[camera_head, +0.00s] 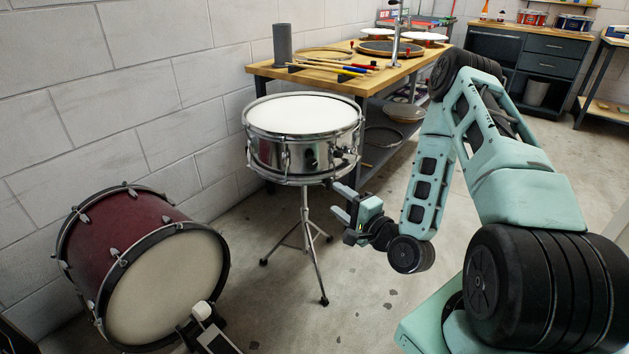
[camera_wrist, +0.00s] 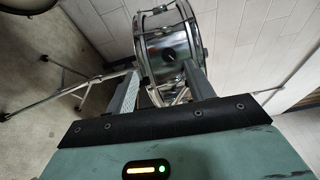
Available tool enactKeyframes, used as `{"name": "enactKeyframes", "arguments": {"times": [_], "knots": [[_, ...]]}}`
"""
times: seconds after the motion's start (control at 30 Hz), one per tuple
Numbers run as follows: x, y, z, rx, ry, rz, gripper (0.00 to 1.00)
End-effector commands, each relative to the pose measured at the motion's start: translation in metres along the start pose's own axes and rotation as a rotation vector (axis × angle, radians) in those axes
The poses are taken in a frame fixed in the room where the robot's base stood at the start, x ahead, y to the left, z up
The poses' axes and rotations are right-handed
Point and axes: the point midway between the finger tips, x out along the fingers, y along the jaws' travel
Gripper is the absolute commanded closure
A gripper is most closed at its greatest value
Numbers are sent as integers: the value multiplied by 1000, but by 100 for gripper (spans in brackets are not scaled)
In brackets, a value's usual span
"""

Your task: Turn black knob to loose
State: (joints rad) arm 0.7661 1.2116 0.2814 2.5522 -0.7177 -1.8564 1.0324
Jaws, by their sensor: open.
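The silver snare drum (camera_head: 275,157) with a white head stands level on a chrome tripod stand in the head view. A small black knob (camera_head: 310,158) shows on the front right of its shell. In the wrist view the knob (camera_wrist: 170,57) is a dark spot on the shiny shell (camera_wrist: 160,46), ahead of the fingers. My gripper (camera_head: 337,201) is open and empty, below and to the right of the drum and apart from it. In the wrist view its two fingers (camera_wrist: 162,70) stand apart. Which way the knob is set is too small to tell.
A red bass drum (camera_head: 125,245) with its pedal (camera_head: 207,325) lies at the left. A wooden workbench (camera_head: 330,82) with drumsticks (camera_head: 335,67) and drum parts stands behind the snare. The stand's legs (camera_head: 305,235) spread below it. The floor in front is mostly clear.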

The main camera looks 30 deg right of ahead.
Motion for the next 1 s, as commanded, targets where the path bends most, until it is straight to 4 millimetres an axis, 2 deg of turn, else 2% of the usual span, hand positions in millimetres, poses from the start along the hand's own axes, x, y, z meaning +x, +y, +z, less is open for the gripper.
{"name": "enactKeyframes", "arguments": {"times": [0.03,0.1,0.23,0.57,1.0], "knots": [[-6,7,-9,43,37,-29,47],[-12,7,-17,82,70,-64,47],[-14,6,-23,106,92,-91,47],[14,6,-24,100,87,-94,47],[33,8,-26,98,86,-69,47]]}}
